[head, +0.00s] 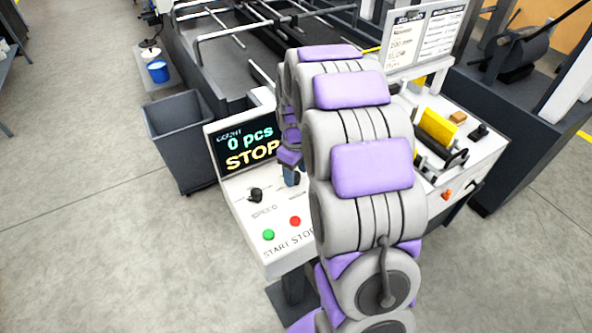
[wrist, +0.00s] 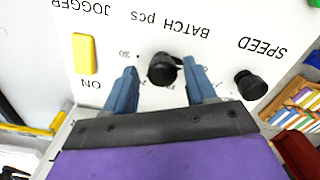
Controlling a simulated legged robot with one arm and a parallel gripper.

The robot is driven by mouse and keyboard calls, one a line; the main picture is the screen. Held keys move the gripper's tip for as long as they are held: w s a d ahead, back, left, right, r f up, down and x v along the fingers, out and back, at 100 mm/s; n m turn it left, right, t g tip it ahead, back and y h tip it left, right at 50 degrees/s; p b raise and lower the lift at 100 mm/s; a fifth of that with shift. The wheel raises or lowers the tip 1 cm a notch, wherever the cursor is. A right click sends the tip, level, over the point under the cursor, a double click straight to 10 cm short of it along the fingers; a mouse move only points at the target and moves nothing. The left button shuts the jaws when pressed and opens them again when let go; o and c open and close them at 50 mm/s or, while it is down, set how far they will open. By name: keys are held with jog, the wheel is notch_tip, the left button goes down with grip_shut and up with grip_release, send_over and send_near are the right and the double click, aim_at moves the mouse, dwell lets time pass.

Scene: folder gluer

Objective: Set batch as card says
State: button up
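The black BATCH pcs knob (wrist: 162,69) is on the white panel in the wrist view, with the lettering upside down. My gripper (wrist: 160,64) is open, its two blue fingers on either side of the knob. A gap shows on the left; I cannot tell whether the right finger touches. A "30" mark shows on the left; the other dial marks are mostly hidden and the setting is unreadable. In the head view my arm hides this knob.
The display (head: 248,146) reads 0 pcs, STOP. The SPEED knob (wrist: 251,85) is beside the BATCH knob; a yellow JOGGER switch (wrist: 85,54) is on the other side. Green START (head: 268,234) and red STOP (head: 295,221) buttons sit at the panel's front. A grey bin (head: 183,140) stands left.

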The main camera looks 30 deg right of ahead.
jog(key=shift+a, duration=0.25)
jog(key=shift+c, duration=1.4)
jog(key=shift+d, duration=0.1)
jog(key=c, duration=0.6)
jog(key=shift+c, duration=0.2)
